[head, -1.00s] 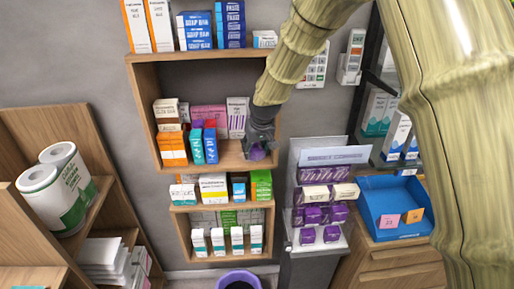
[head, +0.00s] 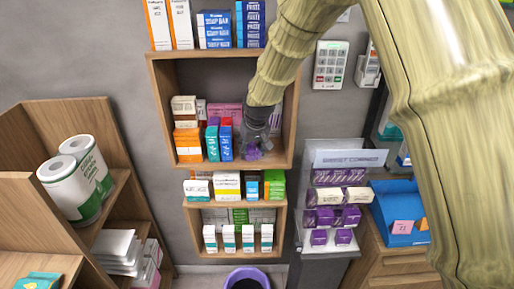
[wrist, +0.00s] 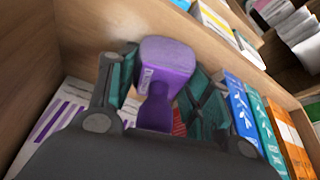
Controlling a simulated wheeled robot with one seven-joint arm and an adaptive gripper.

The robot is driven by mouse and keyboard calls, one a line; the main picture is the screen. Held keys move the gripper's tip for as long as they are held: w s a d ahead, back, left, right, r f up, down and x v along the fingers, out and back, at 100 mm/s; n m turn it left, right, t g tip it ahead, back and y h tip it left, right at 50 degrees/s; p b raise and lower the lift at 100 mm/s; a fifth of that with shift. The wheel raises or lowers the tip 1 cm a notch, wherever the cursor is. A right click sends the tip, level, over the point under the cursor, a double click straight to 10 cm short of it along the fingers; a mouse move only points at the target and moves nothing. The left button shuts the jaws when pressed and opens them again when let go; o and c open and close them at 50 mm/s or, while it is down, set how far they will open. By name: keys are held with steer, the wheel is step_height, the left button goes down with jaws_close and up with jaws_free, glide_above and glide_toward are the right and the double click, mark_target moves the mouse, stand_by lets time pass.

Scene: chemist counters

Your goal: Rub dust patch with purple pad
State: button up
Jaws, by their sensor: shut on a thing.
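My gripper (head: 253,146) is inside the upper wooden wall shelf (head: 275,158), to the right of the upright boxes and low over the shelf board. It is shut on the purple pad (wrist: 168,62), which shows between the two fingers in the wrist view. In the head view the pad (head: 252,153) is a small purple shape at the fingertips, close to the board. I cannot tell whether it touches the board. I cannot make out a dust patch in either view.
A blue box (head: 226,142) stands just left of my gripper, with teal and orange boxes (head: 188,145) beyond. The shelf's right wall is close on the other side. A lower shelf (head: 233,250) holds more boxes. A purple product stand (head: 338,195) is at the right.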

stand_by(0.3)
steer(key=shift+w+r+p, duration=0.1)
steer(key=shift+r+p, duration=0.35)
steer(key=shift+r, duration=0.15)
steer(key=shift+r+p, duration=1.3)
steer(key=shift+r, duration=1.15)
steer(key=shift+r+p, duration=0.5)
steer(key=shift+r, duration=1.05)
steer(key=shift+r, duration=0.1)
